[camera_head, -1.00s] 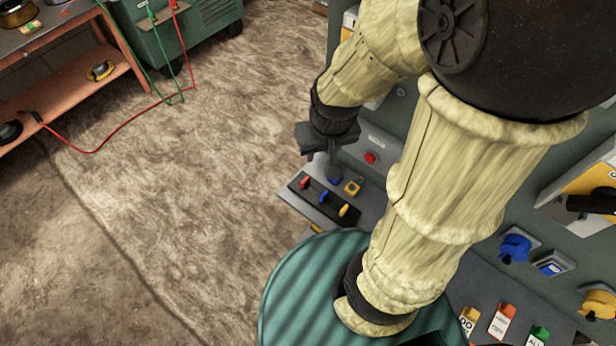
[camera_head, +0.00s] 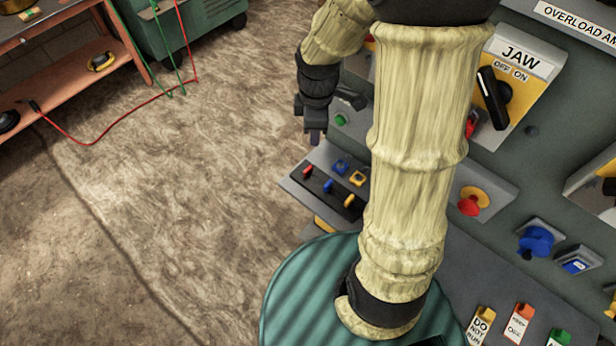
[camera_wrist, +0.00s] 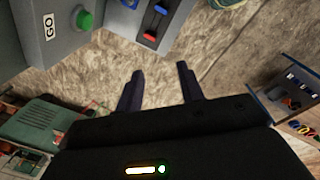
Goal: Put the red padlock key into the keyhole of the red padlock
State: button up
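On the grey ledge a dark strip (camera_head: 322,190) holds a red key-like piece (camera_head: 307,172), a blue one and a yellow one. The red piece also shows in the wrist view (camera_wrist: 149,34), beyond my fingers. My gripper (camera_head: 314,136) is above the ledge, over the far-left end of the strip and apart from it. In the wrist view my gripper (camera_wrist: 160,78) has its two fingers apart with nothing between them. A blue block (camera_head: 341,166) and a yellow block (camera_head: 357,178) sit behind the strip. I cannot make out a red padlock; my arm hides part of the panel.
The control panel rises on the right, with a JAW switch (camera_head: 495,97), a red-and-yellow button (camera_head: 470,202) and a blue socket (camera_head: 536,240). A green GO button (camera_wrist: 84,20) is near my gripper. Open floor (camera_head: 210,160) lies left of the ledge.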

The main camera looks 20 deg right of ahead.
jog(key=w+f+n+g+b, duration=0.1)
jog(key=w+f+n+b, duration=0.3)
jog(key=f+n, duration=0.3)
jog(key=w+n, duration=0.1)
jog(key=n, duration=0.2)
jog(key=shift+w+d+f, duration=0.15)
jog(key=shift+w+f, duration=0.05)
jog(key=shift+f, duration=0.05)
send_over(308, 169)
notch_tip(308, 169, down, 12)
jog(key=shift+s, duration=0.3)
jog(key=shift+f, duration=0.2)
jog(key=shift+w+f, duration=0.25)
jog(key=shift+f, duration=1)
jog(key=shift+w+f, duration=0.2)
jog(key=shift+f, duration=1.05)
grip_shut()
